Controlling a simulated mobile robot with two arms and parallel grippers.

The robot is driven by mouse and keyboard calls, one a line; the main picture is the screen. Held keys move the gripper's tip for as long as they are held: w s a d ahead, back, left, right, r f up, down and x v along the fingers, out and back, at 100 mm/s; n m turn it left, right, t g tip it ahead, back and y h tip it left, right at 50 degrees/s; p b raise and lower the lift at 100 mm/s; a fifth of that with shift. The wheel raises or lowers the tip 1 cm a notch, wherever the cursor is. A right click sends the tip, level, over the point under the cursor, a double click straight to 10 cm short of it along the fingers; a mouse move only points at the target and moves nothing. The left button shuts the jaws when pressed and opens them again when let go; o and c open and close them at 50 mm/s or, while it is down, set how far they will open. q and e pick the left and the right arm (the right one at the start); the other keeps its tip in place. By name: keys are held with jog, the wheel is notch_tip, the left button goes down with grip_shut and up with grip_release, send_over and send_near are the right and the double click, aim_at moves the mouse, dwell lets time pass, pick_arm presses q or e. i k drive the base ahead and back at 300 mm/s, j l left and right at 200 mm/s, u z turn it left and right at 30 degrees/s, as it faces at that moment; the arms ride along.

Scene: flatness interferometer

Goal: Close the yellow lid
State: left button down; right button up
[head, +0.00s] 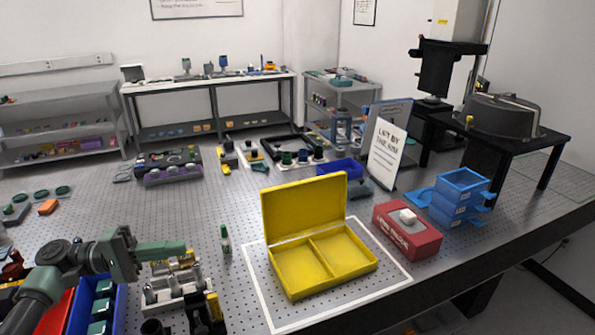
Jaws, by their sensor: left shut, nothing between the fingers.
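The yellow box (318,267) sits inside a white outlined square on the perforated table, with two empty-looking compartments showing. Its yellow lid (304,207) is open and stands roughly upright along the box's back edge. My left gripper (199,245) comes in from the left with its fingers pointing right toward the box. It is shut and empty, and in the picture it is to the left of the box, apart from it. My right gripper is not in view.
A red wipes box (408,229) and stacked blue trays (459,197) are to the right. A blue bin (340,168) is behind the lid. A metal fixture (172,284) is below my gripper in the picture.

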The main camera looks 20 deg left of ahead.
aim_at(291, 210)
jog(key=i, duration=1.5)
